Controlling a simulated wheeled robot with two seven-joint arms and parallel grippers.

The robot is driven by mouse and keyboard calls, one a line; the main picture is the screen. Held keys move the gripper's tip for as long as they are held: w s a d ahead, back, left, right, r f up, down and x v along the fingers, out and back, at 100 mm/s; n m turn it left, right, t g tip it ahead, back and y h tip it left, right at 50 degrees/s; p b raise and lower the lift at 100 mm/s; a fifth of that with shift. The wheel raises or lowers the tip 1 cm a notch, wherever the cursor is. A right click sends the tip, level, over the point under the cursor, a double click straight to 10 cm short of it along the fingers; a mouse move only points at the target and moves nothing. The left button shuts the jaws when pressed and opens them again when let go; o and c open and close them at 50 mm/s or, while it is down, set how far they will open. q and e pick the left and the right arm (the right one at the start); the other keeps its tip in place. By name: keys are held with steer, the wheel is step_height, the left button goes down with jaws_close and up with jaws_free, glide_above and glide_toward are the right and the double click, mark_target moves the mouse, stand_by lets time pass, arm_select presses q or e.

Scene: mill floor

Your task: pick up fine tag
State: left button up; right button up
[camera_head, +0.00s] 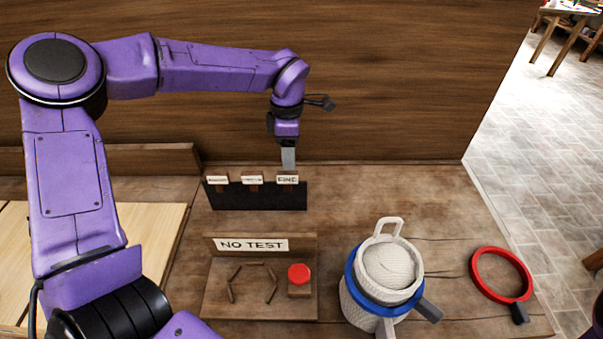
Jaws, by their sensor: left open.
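The fine tag (287,179) is a small pale label reading "FINE", at the right end of a dark rack (258,197) on the wooden table. Two more pale tags, a middle one (252,180) and a left one (217,180), stand in the same rack; their lettering is too small to read. My left gripper (289,165) points down just above and behind the fine tag. It is open, seen edge-on, with no tag lifted in it. Whether its fingers touch the tag cannot be told. My right gripper is not in view.
A "NO TEST" sign (250,245) stands on a board with a red button (299,273). A pale woven container with a blue ring (352,284) stands at front right. A red ring with a dark handle (476,272) lies near the table's right edge. A wooden wall rises behind.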

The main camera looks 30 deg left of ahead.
mark_target(288, 172)
arm_select(q)
steer(key=s+f, duration=0.1)
steer(key=f, duration=0.1)
steer(key=s+f+p, duration=0.1)
steer(key=f, duration=0.1)
steer(key=shift+s, duration=0.3)
steer(key=f, duration=0.2)
steer(key=w+f+p, duration=0.1)
steer(key=w+f, duration=0.1)
steer(key=f, duration=0.1)
steer(key=shift+f+p, duration=0.3)
steer(key=shift+f, duration=0.05)
steer(key=shift+s+r, duration=0.2)
steer(key=shift+s, duration=0.2)
steer(key=c, duration=1)
steer(key=shift+w, duration=0.2)
jaws_close()
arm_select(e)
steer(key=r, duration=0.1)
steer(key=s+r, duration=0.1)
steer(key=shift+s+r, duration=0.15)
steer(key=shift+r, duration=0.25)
